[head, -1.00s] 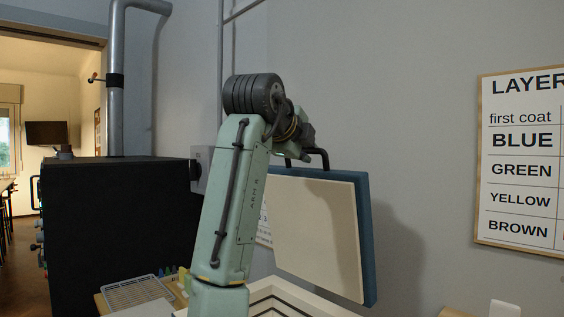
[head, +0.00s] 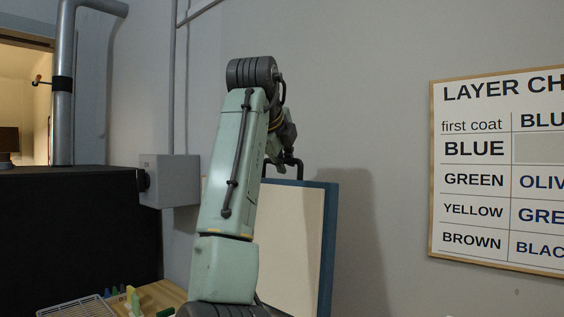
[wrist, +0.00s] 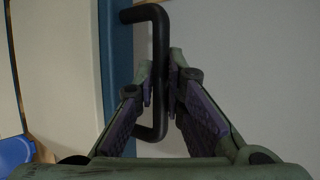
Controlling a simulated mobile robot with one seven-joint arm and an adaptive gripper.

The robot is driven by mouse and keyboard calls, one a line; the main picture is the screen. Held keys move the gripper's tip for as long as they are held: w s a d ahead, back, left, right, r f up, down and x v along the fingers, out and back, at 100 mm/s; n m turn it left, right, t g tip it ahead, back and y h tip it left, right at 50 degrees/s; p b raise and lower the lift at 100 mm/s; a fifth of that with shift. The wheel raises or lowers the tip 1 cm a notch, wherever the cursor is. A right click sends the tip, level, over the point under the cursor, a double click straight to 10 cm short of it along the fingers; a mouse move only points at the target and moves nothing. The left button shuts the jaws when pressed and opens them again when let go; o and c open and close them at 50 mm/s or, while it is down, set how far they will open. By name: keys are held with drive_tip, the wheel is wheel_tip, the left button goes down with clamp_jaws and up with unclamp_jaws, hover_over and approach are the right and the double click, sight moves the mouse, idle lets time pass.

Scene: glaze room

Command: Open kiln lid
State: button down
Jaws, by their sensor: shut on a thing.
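The kiln lid (head: 299,235) stands raised and close to upright in the head view. Its cream inner face and blue outer edge show. My arm covers the left part of the lid, and its lower end runs out of the picture. The black lid handle (wrist: 159,35) is a bar standing out from the blue side of the lid, which shows as a blue band (wrist: 117,60) in the wrist view. My gripper (wrist: 162,85) is shut on this handle, one finger on each side. In the head view the fingers are mostly hidden at the handle. The kiln body is out of view.
A grey wall stands close behind the lid, with a grey box (head: 172,181) and pipes on it. A layer chart (head: 500,165) hangs at right. A large black cabinet (head: 75,235) stands at left. A wire rack (head: 75,310) and small coloured items lie at bottom left.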

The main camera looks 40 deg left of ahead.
drive_tip(key=c, duration=1.7)
unclamp_jaws()
drive_tip(key=shift+o, duration=0.2)
drive_tip(key=v, duration=1.2)
drive_tip(key=shift+s+f, duration=0.1)
